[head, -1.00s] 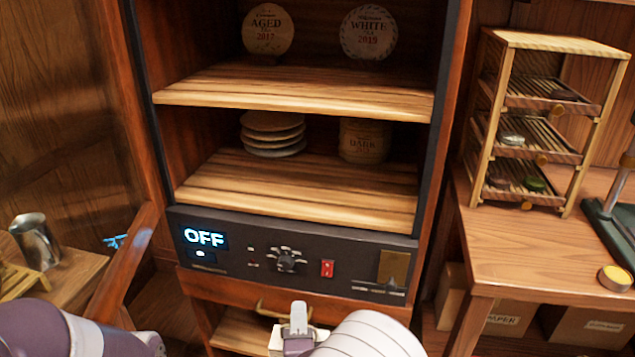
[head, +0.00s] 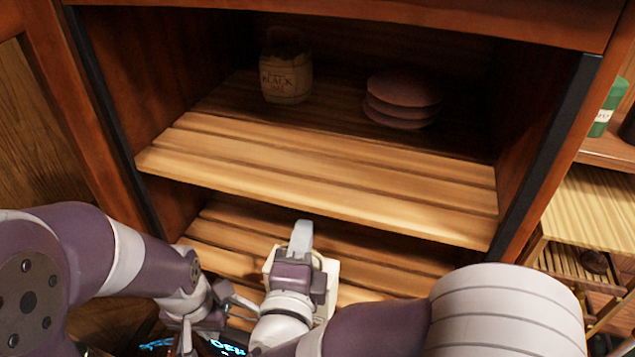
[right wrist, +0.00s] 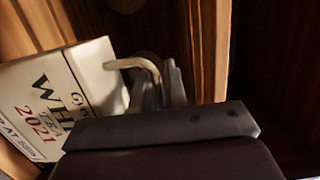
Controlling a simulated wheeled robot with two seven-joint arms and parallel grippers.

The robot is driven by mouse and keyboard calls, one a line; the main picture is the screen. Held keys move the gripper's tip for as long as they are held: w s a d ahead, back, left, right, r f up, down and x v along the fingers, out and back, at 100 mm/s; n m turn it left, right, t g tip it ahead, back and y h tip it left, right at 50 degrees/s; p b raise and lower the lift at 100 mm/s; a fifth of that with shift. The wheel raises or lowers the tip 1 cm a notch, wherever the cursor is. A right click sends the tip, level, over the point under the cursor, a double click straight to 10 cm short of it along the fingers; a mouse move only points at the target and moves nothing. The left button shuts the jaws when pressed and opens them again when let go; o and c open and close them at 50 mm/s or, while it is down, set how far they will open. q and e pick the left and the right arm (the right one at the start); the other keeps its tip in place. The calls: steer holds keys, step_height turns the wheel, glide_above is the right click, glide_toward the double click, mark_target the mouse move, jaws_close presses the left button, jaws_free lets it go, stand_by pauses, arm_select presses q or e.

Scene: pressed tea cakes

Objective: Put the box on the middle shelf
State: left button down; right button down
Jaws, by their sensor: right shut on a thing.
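A white box (right wrist: 62,95) with "WH", "TEA" and "2021" printed on it is at the left of the right wrist view, tilted. Whether the box touches a shelf I cannot tell. My left gripper (head: 212,312) looks open and empty at the lower left.
The higher shelf bears a jar labelled "BLACK" (head: 286,78) and a stack of round cakes (head: 402,98) towards the back; its front is clear. Dark cabinet posts stand at both sides. A lit display (head: 228,347) shows at the bottom. A small wooden rack (head: 590,205) stands at right.

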steer(key=w+d+f+p, duration=0.1)
steer(key=w+p, duration=0.5)
steer(key=w, duration=0.8)
steer(key=shift+w+d, duration=0.25)
steer(key=shift+d, duration=0.3)
steer(key=c, duration=1.2)
jaws_free()
steer(key=shift+o, duration=0.2)
steer(key=shift+w, duration=0.15)
